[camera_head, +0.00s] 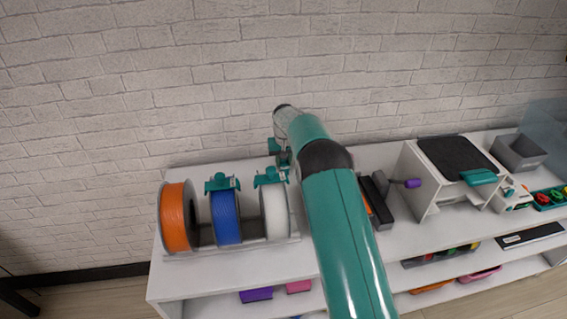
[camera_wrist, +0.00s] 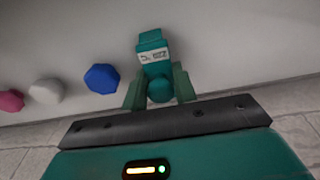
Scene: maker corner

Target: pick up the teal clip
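A teal clip (camera_wrist: 152,62) with a pale printed label shows in the wrist view. Its rounded lower part lies between the two green fingers of my gripper (camera_wrist: 160,88), with no clear gap on either side. My gripper looks shut on it. In the head view, small teal parts (camera_head: 274,146) show at the end of my arm near the brick wall, behind the spools. The arm hides most of my gripper there. Two similar teal pieces sit on top of the blue spool (camera_head: 227,217) and the white spool (camera_head: 275,212).
An orange spool (camera_head: 175,216) stands left of the blue one on the white shelf (camera_head: 225,275). Right of my arm are a dark block (camera_head: 378,200), a purple-tipped tool (camera_head: 412,183), a black-topped stand (camera_head: 458,157) and a grey bin (camera_head: 519,152). The brick wall (camera_head: 200,90) closes the back.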

